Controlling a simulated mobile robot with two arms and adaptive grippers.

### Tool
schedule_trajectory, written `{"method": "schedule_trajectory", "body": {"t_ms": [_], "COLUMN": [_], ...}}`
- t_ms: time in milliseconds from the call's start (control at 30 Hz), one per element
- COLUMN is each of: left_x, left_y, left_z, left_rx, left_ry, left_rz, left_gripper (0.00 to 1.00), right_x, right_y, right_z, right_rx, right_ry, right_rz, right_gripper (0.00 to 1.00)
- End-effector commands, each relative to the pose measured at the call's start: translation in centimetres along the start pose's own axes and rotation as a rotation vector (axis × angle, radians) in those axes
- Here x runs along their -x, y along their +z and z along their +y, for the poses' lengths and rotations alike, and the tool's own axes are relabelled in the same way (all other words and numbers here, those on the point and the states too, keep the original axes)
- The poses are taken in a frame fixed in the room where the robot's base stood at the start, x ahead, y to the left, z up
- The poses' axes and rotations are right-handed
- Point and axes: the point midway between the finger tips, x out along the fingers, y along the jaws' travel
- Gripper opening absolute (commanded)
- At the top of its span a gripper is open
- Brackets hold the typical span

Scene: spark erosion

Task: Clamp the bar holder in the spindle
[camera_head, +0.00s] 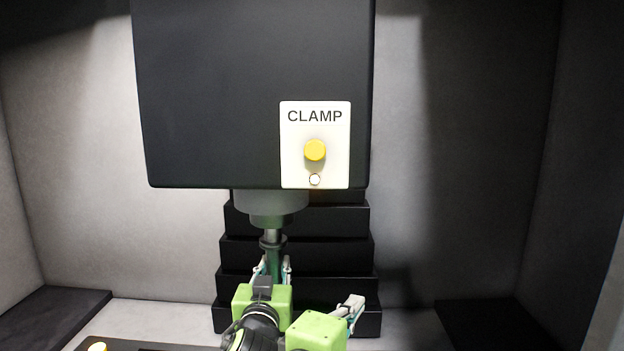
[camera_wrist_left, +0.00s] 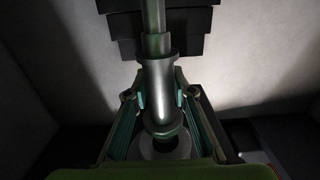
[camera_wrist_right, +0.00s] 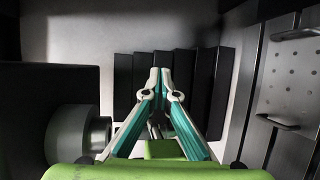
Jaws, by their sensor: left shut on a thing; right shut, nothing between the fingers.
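The black spindle head (camera_head: 250,90) fills the upper middle of the head view, with the grey spindle nose (camera_head: 271,203) under it. The bar holder (camera_head: 272,246), a grey collared shaft, stands upright right below the nose. Whether it is fully seated is unclear. My left gripper (camera_head: 272,268) is shut around the holder. In the left wrist view the holder (camera_wrist_left: 160,85) passes between the fingers. My right gripper (camera_head: 352,303) is shut and empty, lower right of the holder. The white CLAMP panel (camera_head: 290,150) carries a yellow button (camera_head: 315,150) and a small pale lamp (camera_head: 314,180).
Black stepped covers (camera_head: 340,255) stand behind the spindle. Grey walls (camera_head: 80,150) enclose the space. The room right of the spindle head is clear.

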Motion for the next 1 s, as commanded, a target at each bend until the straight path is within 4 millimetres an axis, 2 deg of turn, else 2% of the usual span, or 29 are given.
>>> {"method": "schedule_trajectory", "body": {"t_ms": [33,200,300,433,600,700,833,1000], "left_x": [0.0,0.0,0.0,0.0,0.0,0.0,0.0,0.0], "left_y": [-0.3,-0.3,-0.3,-0.3,-0.3,-0.3,-0.3,-0.3], "left_z": [0.0,0.0,0.0,0.0,0.0,0.0,0.0,0.0], "left_rx": [0.000,0.001,0.000,0.000,0.000,0.000,0.001,0.001], "left_ry": [0.001,0.001,0.001,0.001,0.001,0.001,0.001,0.001], "left_rz": [0.007,0.007,0.007,0.007,0.007,0.007,0.007,0.007], "left_gripper": [0.00,0.00,0.00,0.00,0.00,0.00,0.00,0.00], "right_x": [1.4,6.7,10.2,14.7,18.8,20.1,20.4,19.2], "right_y": [-0.3,-0.5,-0.1,0.8,2.0,2.5,2.5,2.0], "right_z": [3.0,11.0,15.1,19.1,22.1,22.9,23.3,23.6], "right_rx": [-0.021,-0.063,-0.083,-0.097,-0.102,-0.102,-0.098,-0.096], "right_ry": [0.034,0.144,0.217,0.310,0.401,0.432,0.447,0.449], "right_rz": [0.036,0.156,0.230,0.315,0.389,0.412,0.421,0.418], "right_gripper": [0.00,0.00,0.00,0.00,0.00,0.00,0.00,0.00]}}
